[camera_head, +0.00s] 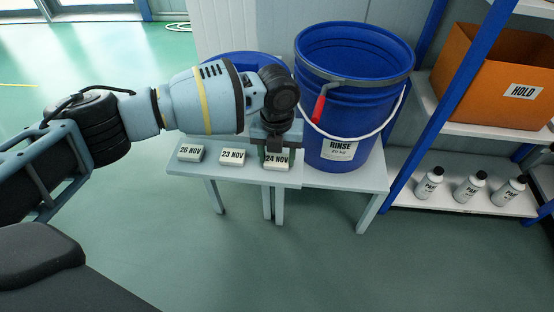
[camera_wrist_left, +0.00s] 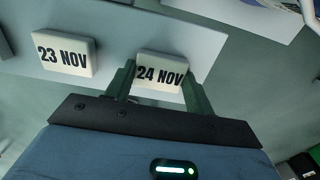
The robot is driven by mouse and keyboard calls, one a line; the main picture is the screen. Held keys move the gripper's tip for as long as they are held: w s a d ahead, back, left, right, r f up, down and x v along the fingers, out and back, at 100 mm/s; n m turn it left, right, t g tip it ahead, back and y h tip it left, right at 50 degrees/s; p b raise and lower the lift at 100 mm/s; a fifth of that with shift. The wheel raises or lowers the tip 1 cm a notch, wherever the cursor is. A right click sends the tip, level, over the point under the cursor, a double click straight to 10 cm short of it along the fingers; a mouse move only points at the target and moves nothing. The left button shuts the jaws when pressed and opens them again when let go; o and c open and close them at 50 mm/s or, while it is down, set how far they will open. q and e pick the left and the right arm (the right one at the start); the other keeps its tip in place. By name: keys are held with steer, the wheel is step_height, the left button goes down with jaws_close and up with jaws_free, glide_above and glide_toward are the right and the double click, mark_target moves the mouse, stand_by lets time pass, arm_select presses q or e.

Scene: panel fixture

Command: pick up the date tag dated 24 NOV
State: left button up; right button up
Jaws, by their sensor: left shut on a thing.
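The white date tag reading 24 NOV (camera_head: 277,161) is at the right end of a row of tags on a small grey table (camera_head: 340,177). My left gripper (camera_head: 276,157) points down over it, with its fingers around the tag. In the left wrist view the fingers of my left gripper (camera_wrist_left: 158,85) are at both sides of the 24 NOV tag (camera_wrist_left: 161,71), shut on it. I cannot tell whether the tag is clear of the table. My right gripper is not in view.
The 23 NOV tag (camera_head: 232,157) and the 26 NOV tag (camera_head: 191,153) lie to the left. A blue RINSE bucket (camera_head: 350,100) with a red-gripped handle stands close on the right. A shelf holds an orange HOLD bin (camera_head: 485,75) and white bottles (camera_head: 470,187). Another blue container (camera_head: 240,57) is behind my arm.

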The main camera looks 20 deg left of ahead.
mark_target(277, 159)
arm_select(q)
steer(key=shift+r, duration=0.1)
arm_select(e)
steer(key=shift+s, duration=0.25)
